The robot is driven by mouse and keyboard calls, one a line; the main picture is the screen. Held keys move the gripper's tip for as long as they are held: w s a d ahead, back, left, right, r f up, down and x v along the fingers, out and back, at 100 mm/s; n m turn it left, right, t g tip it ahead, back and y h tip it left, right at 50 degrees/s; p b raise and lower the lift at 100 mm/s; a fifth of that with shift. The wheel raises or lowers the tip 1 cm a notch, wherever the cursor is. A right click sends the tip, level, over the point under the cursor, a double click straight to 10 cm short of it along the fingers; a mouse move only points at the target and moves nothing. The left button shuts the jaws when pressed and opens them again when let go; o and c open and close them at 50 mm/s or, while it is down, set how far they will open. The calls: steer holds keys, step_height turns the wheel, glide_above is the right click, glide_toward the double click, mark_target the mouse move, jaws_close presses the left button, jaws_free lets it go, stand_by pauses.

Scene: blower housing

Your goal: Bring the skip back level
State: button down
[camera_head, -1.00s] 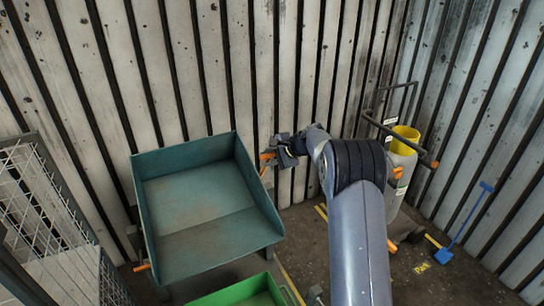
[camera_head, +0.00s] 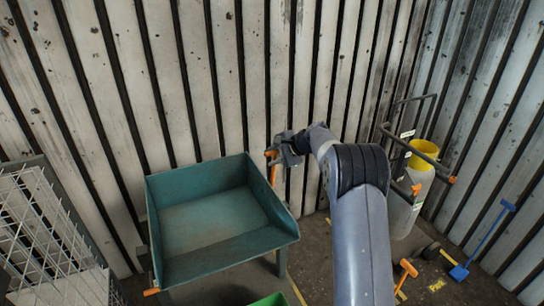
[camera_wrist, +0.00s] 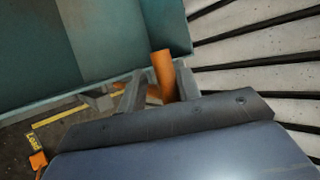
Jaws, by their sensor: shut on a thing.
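The skip (camera_head: 215,220) is a teal open-topped tub left of my arm. Its floor slopes and faces the camera, so it looks tipped, but I cannot tell the exact angle. An orange lever (camera_head: 272,170) stands at its right side. My gripper (camera_head: 278,153) is at this lever, beside the skip's upper right edge. In the wrist view, the orange lever (camera_wrist: 162,72) stands between the two grey fingers of my gripper (camera_wrist: 158,84), which are shut on it. The skip's teal wall (camera_wrist: 110,40) fills the upper left there. The lever's lower end is partly hidden.
A wire mesh cage (camera_head: 50,235) stands at left, and a green bin (camera_head: 268,299) at the bottom edge. A trolley with a grey, yellow-topped cylinder (camera_head: 422,165) stands at right, near a blue shovel (camera_head: 480,240). Corrugated walls close the back and right.

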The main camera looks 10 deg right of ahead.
steer(key=shift+w+d+f, duration=0.1)
steer(key=shift+w+d, duration=0.15)
steer(key=shift+d, duration=0.25)
steer(key=c, duration=1.4)
jaws_free()
steer(key=shift+c, duration=0.2)
steer(key=shift+o, duration=0.4)
steer(key=shift+w+f, duration=0.1)
steer(key=shift+d, duration=0.1)
steer(key=shift+s+d+r+b, duration=0.2)
steer(key=shift+r+b, duration=0.1)
steer(key=shift+r, duration=0.05)
steer(key=b+v, duration=0.2)
steer(key=v, duration=0.7)
steer(key=shift+s+a+r, duration=0.2)
steer(key=shift+s+r, duration=0.1)
steer(key=shift+s, duration=0.1)
steer(key=shift+a, duration=0.1)
steer(key=p+x, duration=0.1)
steer(key=x, duration=0.6)
steer(key=shift+w+f+p, duration=0.2)
steer(key=shift+w+p, duration=0.05)
steer(key=shift+p, duration=0.1)
